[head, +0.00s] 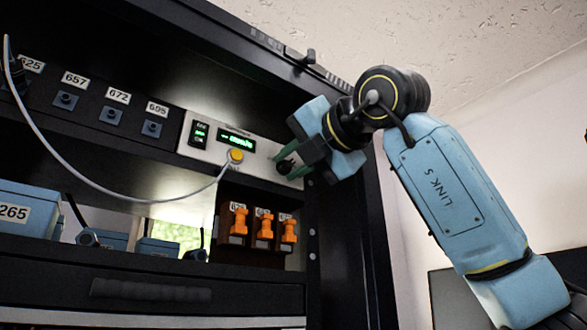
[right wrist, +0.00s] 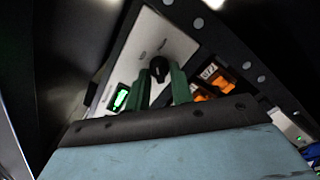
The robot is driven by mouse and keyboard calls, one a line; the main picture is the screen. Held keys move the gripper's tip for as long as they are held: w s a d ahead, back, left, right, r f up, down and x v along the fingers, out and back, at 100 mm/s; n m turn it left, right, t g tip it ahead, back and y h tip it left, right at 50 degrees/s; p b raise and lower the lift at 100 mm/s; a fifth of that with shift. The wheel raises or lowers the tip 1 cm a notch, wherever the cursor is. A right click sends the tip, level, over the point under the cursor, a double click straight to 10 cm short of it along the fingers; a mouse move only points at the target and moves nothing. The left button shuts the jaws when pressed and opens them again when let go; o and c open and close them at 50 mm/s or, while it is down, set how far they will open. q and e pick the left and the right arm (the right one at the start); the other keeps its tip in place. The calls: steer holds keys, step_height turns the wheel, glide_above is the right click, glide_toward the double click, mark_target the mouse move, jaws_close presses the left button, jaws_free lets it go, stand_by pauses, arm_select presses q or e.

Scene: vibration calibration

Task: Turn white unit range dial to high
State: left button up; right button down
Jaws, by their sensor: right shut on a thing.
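The white unit (head: 258,158) sits on the rack shelf, with a green lit display (head: 237,140), a yellow-orange button (head: 236,156) and a black range dial (head: 285,167) at its right end. My right gripper (head: 287,162) reaches in from the right, its green fingers at the dial. In the right wrist view the dial (right wrist: 159,68) stands between the two green fingertips of the gripper (right wrist: 160,80), and the fingers are shut on it. The dial's pointer setting is too small to read. My left gripper is not in view.
Orange connectors (head: 263,229) hang below the unit. A grey cable (head: 120,187) loops across the rack to the button area. The black rack post (head: 345,230) is close to my right gripper.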

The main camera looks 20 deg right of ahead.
steer(key=shift+m+b, duration=0.35)
steer(key=shift+m, duration=1.05)
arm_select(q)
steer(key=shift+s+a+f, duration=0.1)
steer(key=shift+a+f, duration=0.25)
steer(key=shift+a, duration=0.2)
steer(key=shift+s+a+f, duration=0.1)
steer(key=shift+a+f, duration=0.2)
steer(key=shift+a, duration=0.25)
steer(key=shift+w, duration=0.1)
arm_select(e)
steer(key=shift+m, duration=0.3)
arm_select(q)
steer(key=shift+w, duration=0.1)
arm_select(e)
steer(key=c, duration=1.3)
jaws_free()
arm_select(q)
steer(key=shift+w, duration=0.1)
arm_select(e)
steer(key=shift+o, duration=0.2)
